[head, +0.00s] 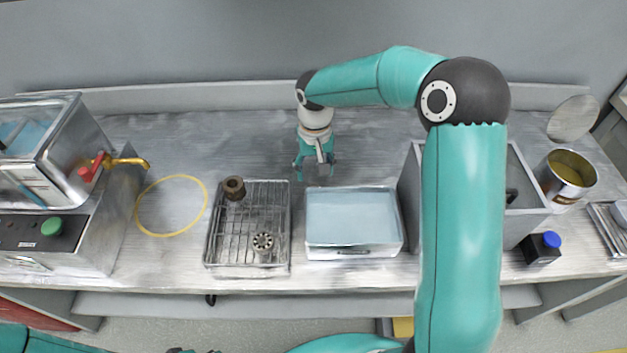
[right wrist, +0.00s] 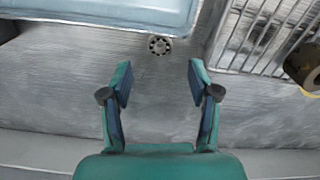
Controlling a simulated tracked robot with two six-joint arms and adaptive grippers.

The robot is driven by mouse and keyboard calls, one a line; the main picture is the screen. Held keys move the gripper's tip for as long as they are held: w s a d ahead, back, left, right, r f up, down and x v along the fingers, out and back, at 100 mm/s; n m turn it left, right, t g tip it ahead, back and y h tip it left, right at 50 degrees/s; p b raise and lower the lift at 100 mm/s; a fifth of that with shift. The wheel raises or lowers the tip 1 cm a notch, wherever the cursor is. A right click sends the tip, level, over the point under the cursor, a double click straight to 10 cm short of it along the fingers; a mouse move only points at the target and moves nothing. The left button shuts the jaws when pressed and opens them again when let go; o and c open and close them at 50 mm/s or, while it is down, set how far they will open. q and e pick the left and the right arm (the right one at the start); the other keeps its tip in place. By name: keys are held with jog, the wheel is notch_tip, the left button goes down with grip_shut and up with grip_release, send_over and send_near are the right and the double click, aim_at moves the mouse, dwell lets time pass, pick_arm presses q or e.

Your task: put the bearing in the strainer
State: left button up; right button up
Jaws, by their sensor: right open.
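My right gripper (head: 315,168) is open and empty above the bench, behind the gap between the wire rack and the blue tray. In the right wrist view its fingers (right wrist: 160,85) are apart. A small round bearing (right wrist: 159,45) with dark openings lies on the bench ahead of them, between tray and rack; I cannot make it out in the head view. Another round metal part with holes (head: 263,242) sits on the wire rack (head: 222,240). The rack is the most strainer-like thing; I cannot tell whether it is the strainer. My left gripper is not clearly visible.
A brown bushing (head: 234,188) stands on the rack. A blue-filled tray (head: 352,218) is right of it. A yellow ring (head: 138,212) lies at left, near a machine with a tap (head: 125,162). My right arm partly hides a grey bin (head: 520,215). A can (head: 566,178) stands further right.

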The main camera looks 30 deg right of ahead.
jog(key=shift+o, duration=0.2)
notch_tip(320, 180, up, 4)
jog(key=shift+r, duration=0.15)
jog(key=shift+o, duration=0.2)
jog(key=shift+r, duration=0.4)
notch_tip(320, 180, up, 4)
jog(key=m+b, duration=0.2)
jog(key=m, duration=0.2)
send_over(314, 184)
jog(key=shift+m, duration=0.3)
jog(key=f, duration=0.7)
jog(key=s+f, duration=0.1)
jog(key=f, duration=0.2)
jog(key=shift+a+f, duration=0.3)
jog(key=shift+a, duration=0.05)
jog(key=shift+w+f, duration=0.1)
jog(key=shift+f, duration=2.7)
jog(key=shift+c, duration=0.3)
grip_shut()
jog(key=shift+r, duration=0.15)
